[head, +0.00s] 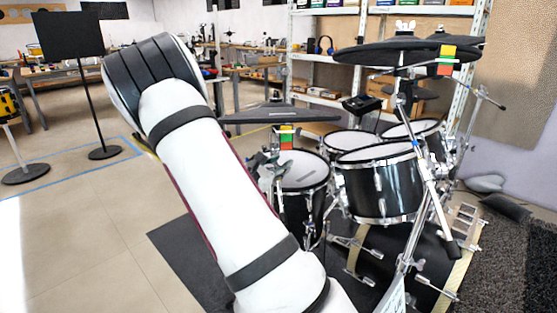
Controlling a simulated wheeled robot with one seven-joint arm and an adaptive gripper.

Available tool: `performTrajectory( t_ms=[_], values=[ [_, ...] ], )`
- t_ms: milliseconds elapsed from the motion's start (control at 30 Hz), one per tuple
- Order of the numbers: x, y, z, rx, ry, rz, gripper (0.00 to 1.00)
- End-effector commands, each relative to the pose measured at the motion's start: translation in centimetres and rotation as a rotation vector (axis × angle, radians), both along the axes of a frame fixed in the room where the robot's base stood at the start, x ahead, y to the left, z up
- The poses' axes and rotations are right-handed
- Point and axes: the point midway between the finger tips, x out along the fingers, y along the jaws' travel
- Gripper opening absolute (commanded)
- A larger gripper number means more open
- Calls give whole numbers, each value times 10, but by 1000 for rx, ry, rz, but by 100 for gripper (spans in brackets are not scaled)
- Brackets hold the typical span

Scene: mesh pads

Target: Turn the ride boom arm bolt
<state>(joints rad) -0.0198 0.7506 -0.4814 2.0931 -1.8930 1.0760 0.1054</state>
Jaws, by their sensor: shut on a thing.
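My white arm crosses the left middle of the head view and hides much of what lies behind it. What looks like my gripper (264,166) shows as a small dark grey shape just past the arm, at the left edge of a drum and below the dark cymbal pad (280,113). It is shut on a small part there, by its place the ride boom arm bolt. The bolt itself is too small and too covered to make out. How far it has turned cannot be seen.
Several black drums with white mesh heads, one of them a large drum (378,183), stand close to my gripper. A second cymbal pad (375,54) and chrome stands (424,165) rise to the right. A music stand (80,75) is at left.

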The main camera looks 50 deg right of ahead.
Motion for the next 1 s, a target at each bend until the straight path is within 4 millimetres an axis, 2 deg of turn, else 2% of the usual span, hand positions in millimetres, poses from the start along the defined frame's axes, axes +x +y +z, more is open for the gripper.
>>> performTrajectory(
  t_ms=[600, 1000],
  values=[
    [1, 0, 1, 179, -170, -487, 3],
    [0, 1, 0, 237, -223, -648, 3]
  ],
)
